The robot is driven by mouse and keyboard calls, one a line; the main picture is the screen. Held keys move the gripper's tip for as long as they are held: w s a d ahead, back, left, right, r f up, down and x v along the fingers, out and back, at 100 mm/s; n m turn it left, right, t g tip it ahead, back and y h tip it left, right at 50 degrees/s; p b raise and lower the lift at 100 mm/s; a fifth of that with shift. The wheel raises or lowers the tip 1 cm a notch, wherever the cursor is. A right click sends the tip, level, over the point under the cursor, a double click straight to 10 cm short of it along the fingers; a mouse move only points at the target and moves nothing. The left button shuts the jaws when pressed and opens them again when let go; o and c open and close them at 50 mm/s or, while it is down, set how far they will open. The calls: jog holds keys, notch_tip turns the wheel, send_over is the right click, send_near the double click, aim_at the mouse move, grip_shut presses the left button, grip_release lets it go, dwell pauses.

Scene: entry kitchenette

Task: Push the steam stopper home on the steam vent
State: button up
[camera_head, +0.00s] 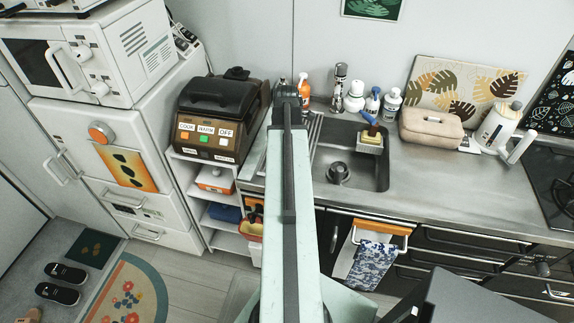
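A brown and black cooker (205,130) stands on a white shelf unit left of my arm. My gripper's fingers are not visible, hidden beyond the arm.
The sink (352,165) is right of my arm, with several bottles behind it. A white microwave (95,55) stands on the fridge (120,165) at left. The counter (455,185) right of the sink has clear room. Slippers and a rug lie on the floor at lower left.

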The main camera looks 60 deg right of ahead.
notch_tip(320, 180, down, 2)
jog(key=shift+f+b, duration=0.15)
jog(key=shift+b, duration=0.25)
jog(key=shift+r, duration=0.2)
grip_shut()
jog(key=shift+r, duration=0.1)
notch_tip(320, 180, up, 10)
jog(key=p, duration=1)
jog(key=shift+p, duration=0.3)
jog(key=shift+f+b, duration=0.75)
